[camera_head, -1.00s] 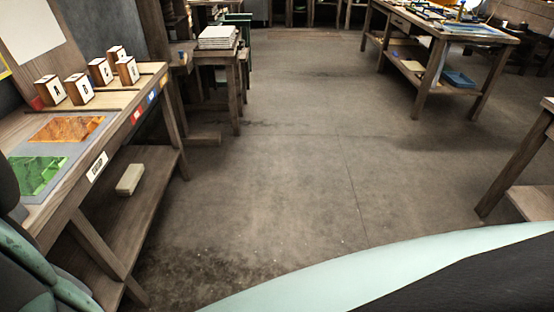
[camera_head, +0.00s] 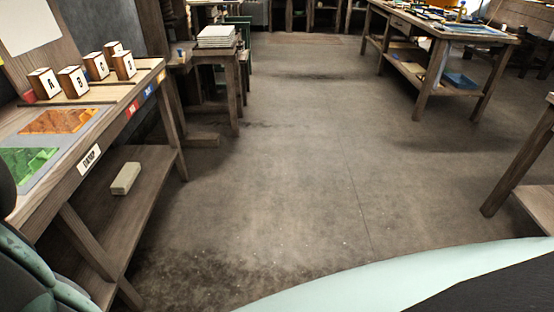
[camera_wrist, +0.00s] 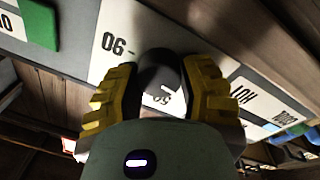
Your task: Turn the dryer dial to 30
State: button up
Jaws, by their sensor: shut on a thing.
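In the wrist view, a dark, rounded dial knob (camera_wrist: 160,70) stands on a white panel (camera_wrist: 112,58) with printed marks. My gripper (camera_wrist: 163,82) has its yellow ribbed fingers shut on the knob, one on each side. A large mark, seen turned, lies beyond the left finger. A smaller, partly hidden number is just below the knob, between the fingers. I cannot tell what the knob points at. The dial and my gripper are not in the head view.
The wrist view also shows a green piece (camera_wrist: 39,24) at upper left and a HOT label (camera_wrist: 241,91) at right. In the head view, a wooden bench (camera_head: 150,165) with several lettered blocks stands at left. The middle floor (camera_head: 290,180) is clear.

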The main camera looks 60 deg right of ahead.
jog(key=shift+f+n+b, duration=0.1)
jog(key=shift+n+b, duration=0.25)
jog(key=shift+n, duration=0.65)
jog(key=o, duration=1)
jog(key=shift+a, duration=0.2)
jog(key=shift+o, duration=1.1)
jog(key=shift+w+d, duration=0.1)
jog(key=v, duration=0.8)
